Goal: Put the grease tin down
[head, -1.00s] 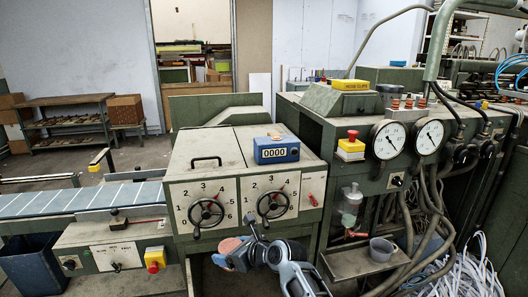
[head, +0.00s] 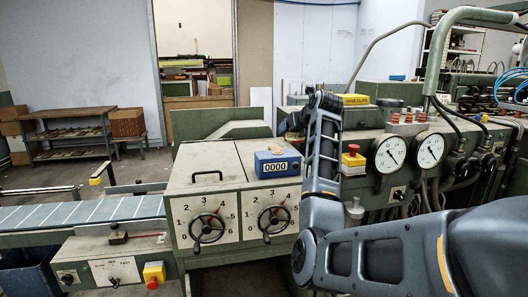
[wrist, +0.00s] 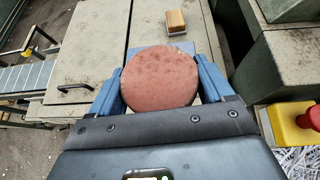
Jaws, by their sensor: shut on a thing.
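The grease tin, a round tin with a rusty red-brown lid (wrist: 162,77), sits between the blue fingers of my gripper (wrist: 160,88) in the wrist view. My gripper is shut on it. The grey-green machine top (wrist: 95,60) shows below and around the tin; the gap between them cannot be told. In the head view my raised arm stands in front of the machine's right part, with its far end right of and above the blue counter box (head: 278,164). The tin cannot be made out there.
A tan block (wrist: 176,21) lies on the machine top beyond the tin. A bar handle (head: 206,176) stands at left. A red stop button on a yellow box (head: 354,158) and two gauges are at right. The left machine top (head: 205,155) has clear room.

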